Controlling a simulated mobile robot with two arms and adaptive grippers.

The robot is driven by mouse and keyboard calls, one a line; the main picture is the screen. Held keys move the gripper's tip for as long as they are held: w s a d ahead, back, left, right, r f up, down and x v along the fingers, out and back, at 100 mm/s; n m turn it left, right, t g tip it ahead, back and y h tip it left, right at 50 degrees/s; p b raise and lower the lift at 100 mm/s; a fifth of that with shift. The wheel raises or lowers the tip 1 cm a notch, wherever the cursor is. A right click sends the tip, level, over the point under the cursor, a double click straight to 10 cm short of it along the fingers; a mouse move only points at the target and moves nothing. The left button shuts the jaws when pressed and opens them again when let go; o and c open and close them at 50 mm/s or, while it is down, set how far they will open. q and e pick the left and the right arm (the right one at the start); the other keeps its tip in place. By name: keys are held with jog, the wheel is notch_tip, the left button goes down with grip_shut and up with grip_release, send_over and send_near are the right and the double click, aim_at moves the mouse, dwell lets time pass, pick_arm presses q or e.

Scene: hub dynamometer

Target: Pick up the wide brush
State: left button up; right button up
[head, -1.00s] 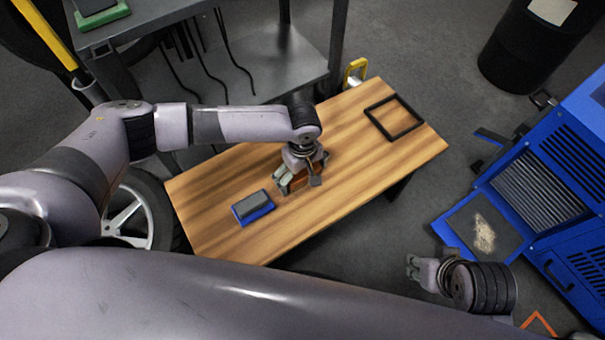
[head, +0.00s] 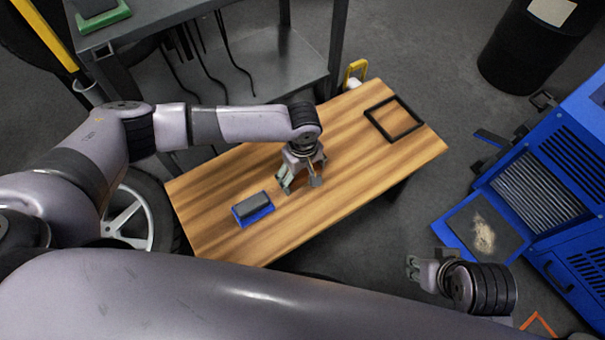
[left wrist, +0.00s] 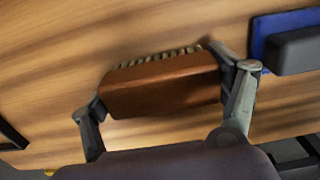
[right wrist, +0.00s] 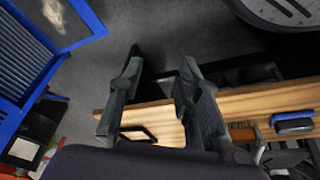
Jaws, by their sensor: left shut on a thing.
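The wide brush, a reddish-brown block with a row of pale bristles, shows in the left wrist view (left wrist: 160,86) between the two fingers of my left gripper (head: 299,184). The fingers are shut on its two ends. In the head view the gripper hides most of the brush. Part of it also shows in the right wrist view (right wrist: 242,133), low at the wooden table top. I cannot tell whether it touches the table. My right gripper (right wrist: 158,88) is open and empty, away from the table, at the lower right of the head view (head: 412,268).
A blue-based grey block (head: 253,209) lies on the wooden table (head: 215,190), left of my left gripper. A black square frame (head: 393,119) lies at the table's far right. A blue machine (head: 550,215) stands at the right. The table between gripper and frame is clear.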

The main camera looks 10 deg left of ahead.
pick_arm(q)
notch_tip(320, 180, up, 3)
jog(key=shift+f+p, duration=0.1)
jog(key=shift+p, duration=0.35)
notch_tip(320, 180, up, 7)
jog(key=shift+f+p, duration=0.2)
jog(key=shift+p, duration=0.9)
notch_tip(320, 180, up, 10)
jog(key=p, duration=0.2)
pick_arm(e)
notch_tip(320, 180, down, 17)
jog(key=g, duration=0.1)
jog(key=shift+s+a+f, duration=0.15)
jog(key=shift+f, duration=0.05)
